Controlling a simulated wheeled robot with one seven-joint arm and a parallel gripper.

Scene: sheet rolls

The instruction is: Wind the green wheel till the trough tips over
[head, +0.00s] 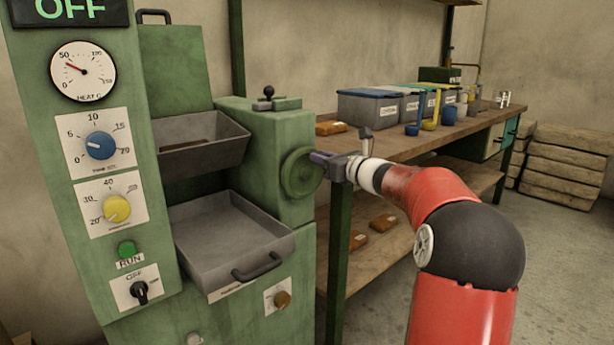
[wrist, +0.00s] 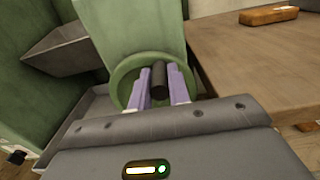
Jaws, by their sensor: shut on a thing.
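The green wheel (head: 297,177) is on the right side of the green machine; its rim also shows in the wrist view (wrist: 121,78). My gripper (head: 322,157) is at the wheel, coming from the right. In the wrist view its pale purple fingers (wrist: 160,85) stand on either side of the wheel's dark handle (wrist: 159,74) and are shut on it. The grey trough (head: 203,148) hangs on the machine left of the wheel, above a pull-out tray (head: 225,240). The trough's inside is only partly visible.
The machine's control panel (head: 75,150) stands at the left, with a dial and knobs. A wooden workbench (head: 400,150) is close behind my gripper, bearing grey bins (head: 370,108) and blue and yellow items.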

